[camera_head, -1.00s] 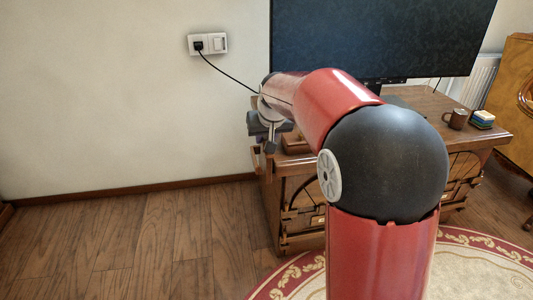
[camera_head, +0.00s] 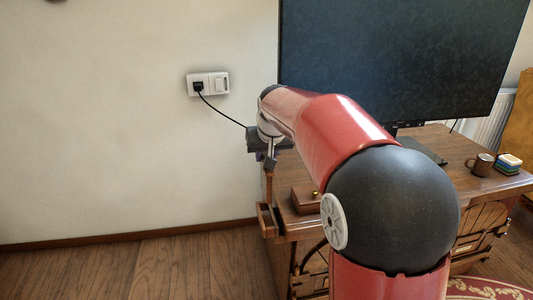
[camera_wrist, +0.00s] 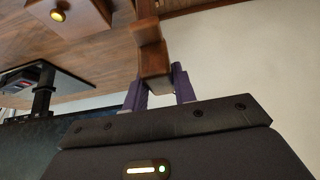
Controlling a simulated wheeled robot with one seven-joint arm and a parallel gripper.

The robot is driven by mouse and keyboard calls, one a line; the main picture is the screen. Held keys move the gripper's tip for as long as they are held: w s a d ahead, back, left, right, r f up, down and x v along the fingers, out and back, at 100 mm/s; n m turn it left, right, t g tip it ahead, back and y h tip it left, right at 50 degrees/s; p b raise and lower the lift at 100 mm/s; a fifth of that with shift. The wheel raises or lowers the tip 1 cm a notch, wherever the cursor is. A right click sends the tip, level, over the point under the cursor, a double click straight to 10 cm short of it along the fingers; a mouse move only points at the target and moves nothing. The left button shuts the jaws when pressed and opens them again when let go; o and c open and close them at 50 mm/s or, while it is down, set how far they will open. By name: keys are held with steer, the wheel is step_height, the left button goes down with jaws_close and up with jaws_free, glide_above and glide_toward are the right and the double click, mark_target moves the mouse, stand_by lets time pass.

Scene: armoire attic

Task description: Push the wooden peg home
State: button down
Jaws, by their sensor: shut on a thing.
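The wooden peg (camera_head: 269,184) hangs upright below my gripper (camera_head: 264,155) at the left end of the wooden desk, in the head view. Its lower end meets or overlaps a small wooden bracket (camera_head: 267,222) at the desk's edge; I cannot tell whether it sits inside. In the wrist view the purple fingers of my gripper (camera_wrist: 157,77) are shut on the peg (camera_wrist: 154,62). Its far end runs into other brown wood there, so the join is unclear.
A wooden box (camera_head: 305,198) with a brass knob lies on the desk (camera_head: 455,150) close by. A large monitor (camera_head: 400,60) stands behind my arm. A mug (camera_head: 480,164) and stacked coasters (camera_head: 509,163) are at right. A cable runs from the wall socket (camera_head: 208,84) behind my gripper.

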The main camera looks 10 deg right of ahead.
mark_target(267, 172)
steer(key=shift+f+b, duration=2.25)
steer(key=shift+f, duration=0.65)
step_height(267, 172, down, 11)
steer(key=b, duration=0.8)
stand_by(3.0)
steer(key=c, duration=1.1)
jaws_free()
steer(key=shift+s, duration=0.1)
steer(key=shift+o, duration=0.2)
steer(key=shift+f, duration=0.1)
